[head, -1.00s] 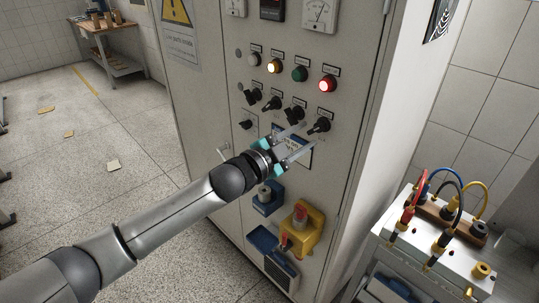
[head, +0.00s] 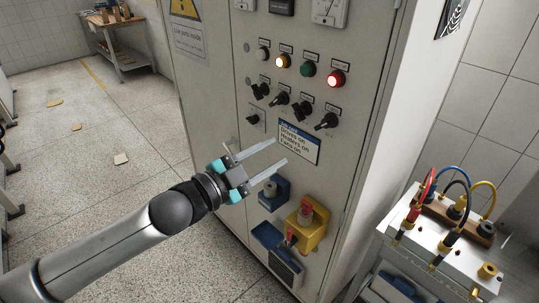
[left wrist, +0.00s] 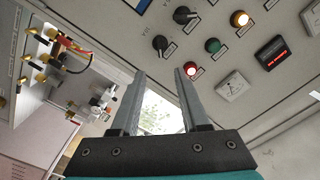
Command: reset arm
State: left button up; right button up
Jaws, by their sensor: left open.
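My left gripper (head: 279,157) is open and empty in front of the grey control cabinet (head: 222,75), below its row of black rotary knobs (head: 279,98). Its two fingers point right, toward a small blue-edged label plate (head: 299,143). In the left wrist view its fingers (left wrist: 162,82) stand apart with nothing between them. Part of the cabinet face shows there behind them, with a lit red lamp (left wrist: 190,69) and a lit amber lamp (left wrist: 240,19). My right gripper is not in view.
A yellow switch box with a red part (head: 306,224) and a blue box (head: 274,193) stick out from the cabinet below the gripper. A cart with coloured cables (head: 437,235) stands at the right. Open floor (head: 110,190) lies to the left.

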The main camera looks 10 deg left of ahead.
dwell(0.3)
pick_arm(q)
jog(key=w+a+f+n+y+b, duration=0.1)
jog(key=a+f+n+y, duration=0.25)
jog(key=f, duration=0.65)
jog(key=w+a+f+n+y+b, duration=0.15)
jog(key=a+f, duration=0.25)
jog(key=f, duration=0.5)
jog(key=s+a+f+n+g+y+b, duration=0.15)
jog(key=s+f, duration=0.25)
jog(key=f, duration=0.4)
jog(key=s+a+f+n+g+y, duration=0.1)
jog(key=s+a+f+n+g, duration=0.15)
jog(key=f, duration=0.45)
jog(key=s+a+f+n+g+y, duration=0.15)
jog(key=s+f, duration=0.25)
jog(key=f, duration=0.4)
jog(key=s+f+n+g+y+b, duration=0.1)
jog(key=s+f+n+g, duration=0.15)
jog(key=s+f, duration=1.1)
jog(key=s+d+f+g+b, duration=0.1)
jog(key=s+f, duration=0.3)
jog(key=s, duration=0.7)
jog(key=s+d+f+n+g, duration=0.1)
jog(key=s+d+f+g, duration=0.1)
jog(key=s, duration=1)
jog(key=f+g, duration=0.1)
jog(key=g, duration=0.1)
jog(key=shift+d+f+g+y+b, duration=0.3)
jog(key=shift+d+f+b, duration=0.05)
